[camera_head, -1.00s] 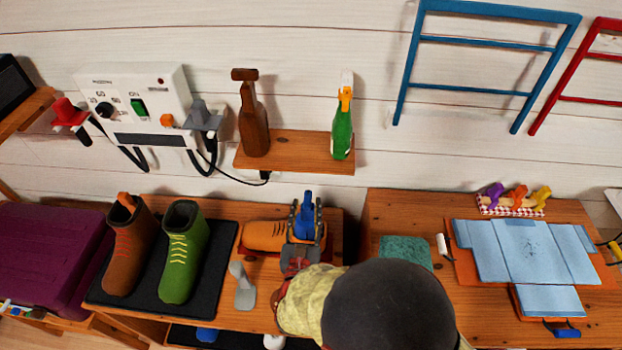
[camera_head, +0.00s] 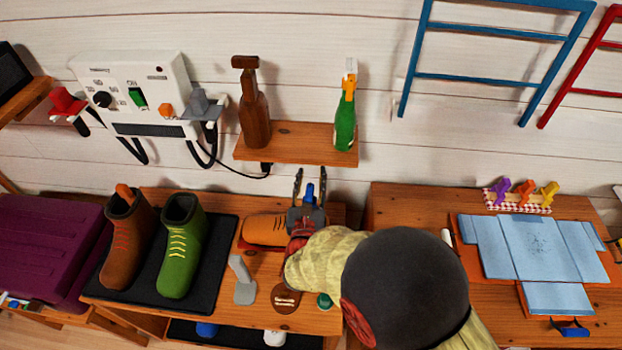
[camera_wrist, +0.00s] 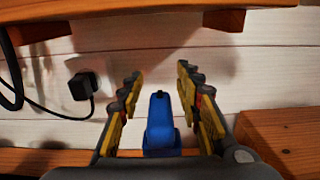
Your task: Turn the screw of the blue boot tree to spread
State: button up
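A blue part (camera_head: 309,192), seemingly of the blue boot tree, stands up on the middle bench beside the end of an orange boot (camera_head: 264,229) lying on its side. My gripper (camera_head: 310,178) is over this spot with its fingers pointing toward the wall. In the wrist view the blue part (camera_wrist: 160,125) is upright between my two yellow and black fingers (camera_wrist: 160,78). The fingers are apart, with a visible gap on each side of it. The rest of the boot tree, its screw included, is hidden by my gripper or cannot be made out.
A wooden shelf (camera_head: 290,153) with a brown bottle (camera_head: 254,112) and a green bottle (camera_head: 345,122) hangs just above my gripper. A brown boot (camera_head: 130,240) and a green boot (camera_head: 182,248) stand on a dark mat (camera_head: 225,245) at left. A black plug (camera_wrist: 82,87) is on the wall.

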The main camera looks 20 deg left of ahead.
jog(key=shift+c, duration=1)
grip_shut()
jog(key=shift+m+h, duration=0.3)
jog(key=shift+h, duration=0.2)
jog(key=d+m+g+h+p, duration=0.1)
jog(key=m+g+h+p, duration=0.2)
jog(key=h, duration=0.4)
jog(key=s+d+m+g+h+p, duration=0.1)
jog(key=d+m+g+h+p, duration=0.1)
jog(key=m+g+h+p, duration=0.2)
jog(key=s+d+m+g+h+p, duration=0.1)
jog(key=d+m+g+h+p, duration=0.1)
jog(key=m+h, duration=0.7)
jog(key=shift+s+d+r+m+g+h+p, duration=0.25)
jog(key=shift+g+h+p, duration=0.4)
jog(key=shift+p, duration=0.75)
jog(key=shift+s+f+m+g+h+p, duration=0.25)
jog(key=shift+m+g+p, duration=0.3)
jog(key=shift+p, duration=0.8)
